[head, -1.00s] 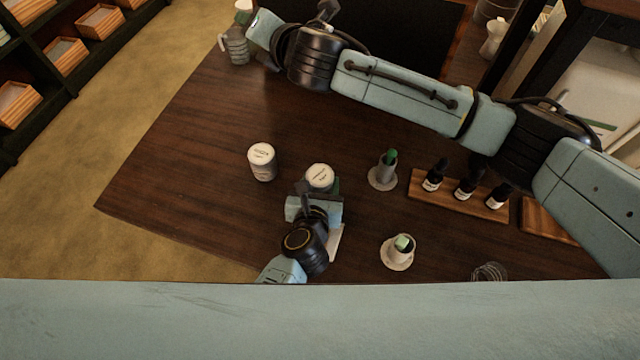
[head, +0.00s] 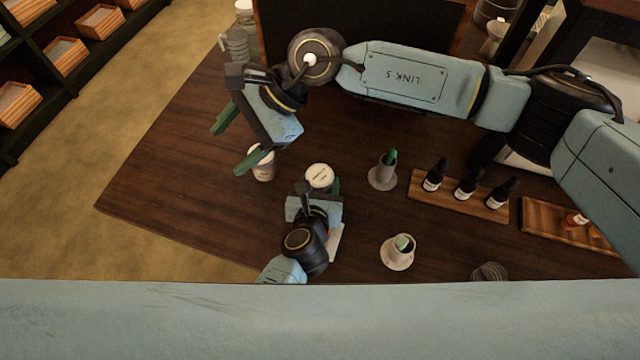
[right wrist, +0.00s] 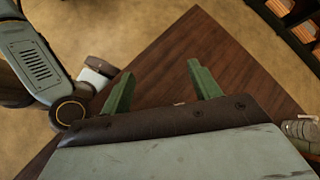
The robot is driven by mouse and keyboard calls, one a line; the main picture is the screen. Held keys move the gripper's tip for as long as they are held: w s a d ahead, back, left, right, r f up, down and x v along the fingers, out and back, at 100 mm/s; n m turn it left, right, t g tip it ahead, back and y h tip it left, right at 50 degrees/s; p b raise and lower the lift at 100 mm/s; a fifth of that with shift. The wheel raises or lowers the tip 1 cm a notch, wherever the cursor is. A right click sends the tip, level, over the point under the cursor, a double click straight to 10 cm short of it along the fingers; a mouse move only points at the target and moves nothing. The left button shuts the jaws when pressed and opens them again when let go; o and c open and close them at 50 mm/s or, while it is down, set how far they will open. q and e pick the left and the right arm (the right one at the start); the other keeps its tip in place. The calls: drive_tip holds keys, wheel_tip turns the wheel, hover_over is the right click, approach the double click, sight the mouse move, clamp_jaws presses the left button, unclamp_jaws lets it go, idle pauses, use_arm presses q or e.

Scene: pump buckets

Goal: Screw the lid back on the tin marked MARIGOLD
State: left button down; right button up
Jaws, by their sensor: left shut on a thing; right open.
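A white-topped tin (head: 320,176) stands upright on the dark table, and my left gripper (head: 319,194) is shut on it from the near side. A second white-topped tin (head: 263,168) stands to its left, partly hidden under a finger of my right gripper. The print on both tins is too small to read, so I cannot tell which says MARIGOLD or whether each top is a lid. My right gripper (head: 228,151) is open and empty, its green fingers above and left of the second tin. In the right wrist view its open fingers (right wrist: 162,84) have bare table between them.
A wooden rack (head: 460,196) holds dark bottles, with a wooden tray (head: 565,224) further right. A grey jug (head: 235,43) stands at the far left corner. The table's left part is clear.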

drive_tip(key=w+d+f+n+t+h, duration=0.1)
drive_tip(key=w+d+f+h, duration=0.1)
drive_tip(key=d+f+h, duration=0.3)
drive_tip(key=t+h, duration=0.2)
drive_tip(key=h, duration=0.2)
hover_over(320, 175)
wheel_tip(320, 175, down, 2)
drive_tip(key=shift+f+n, duration=0.2)
drive_tip(key=shift+n, duration=0.2)
drive_tip(key=shift+f, duration=4)
